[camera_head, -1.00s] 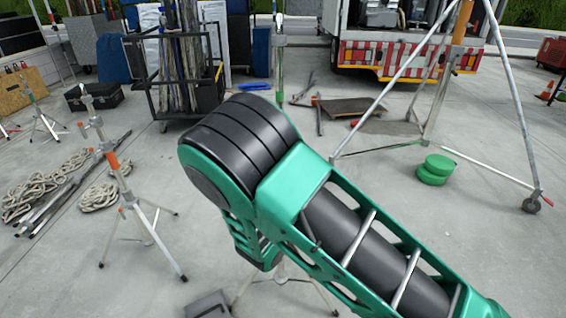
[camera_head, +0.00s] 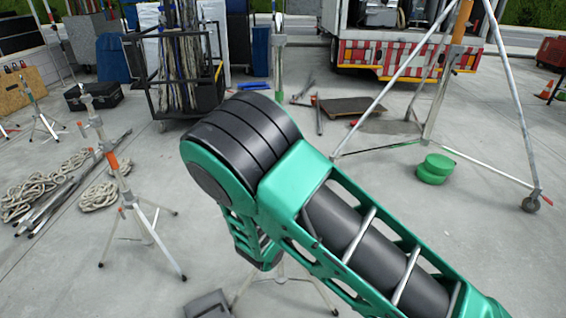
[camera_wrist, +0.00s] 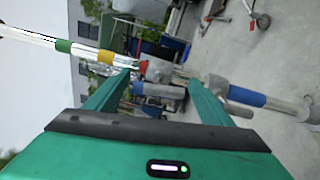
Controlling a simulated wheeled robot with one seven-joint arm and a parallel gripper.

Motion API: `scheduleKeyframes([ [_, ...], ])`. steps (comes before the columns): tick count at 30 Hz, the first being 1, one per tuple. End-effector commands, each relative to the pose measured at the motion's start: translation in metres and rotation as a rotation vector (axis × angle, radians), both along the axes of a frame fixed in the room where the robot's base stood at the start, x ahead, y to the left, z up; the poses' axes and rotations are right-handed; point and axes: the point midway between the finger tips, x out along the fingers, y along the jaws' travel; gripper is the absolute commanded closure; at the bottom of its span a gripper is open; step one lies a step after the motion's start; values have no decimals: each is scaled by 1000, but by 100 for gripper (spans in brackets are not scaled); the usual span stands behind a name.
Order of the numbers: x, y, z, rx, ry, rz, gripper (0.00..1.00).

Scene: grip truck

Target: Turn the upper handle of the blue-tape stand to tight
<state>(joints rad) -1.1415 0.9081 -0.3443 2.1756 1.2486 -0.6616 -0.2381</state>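In the wrist view, my gripper (camera_wrist: 161,77) is open, with its two green fingers apart. A stand's metal tube lies sideways across this view, with a blue band (camera_wrist: 247,98) right of the fingers. A grey and red clamp fitting (camera_wrist: 158,70) shows between the fingertips, with a blue-banded grey piece (camera_wrist: 150,90) just nearer. I cannot tell which part is the upper handle, or whether a finger touches it. In the head view my arm hides the gripper and most of a stand; its pole (camera_head: 279,45) shows above the arm and tripod legs below.
An orange-banded stand (camera_head: 112,160) is at the left, near coiled ropes (camera_head: 40,190). A pole cart (camera_head: 150,85) and a truck (camera_head: 395,50) stand behind. A large wheeled stand (camera_head: 515,100) and green discs (camera_head: 435,168) are at the right. Concrete floor between is mostly clear.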

Motion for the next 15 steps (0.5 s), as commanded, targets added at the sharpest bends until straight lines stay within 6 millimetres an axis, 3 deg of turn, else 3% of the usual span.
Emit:
scheduleKeyframes([
  [8,-2,0,0,-1,-1,0,25],
  [15,-32,0,0,-4,0,3,25],
])
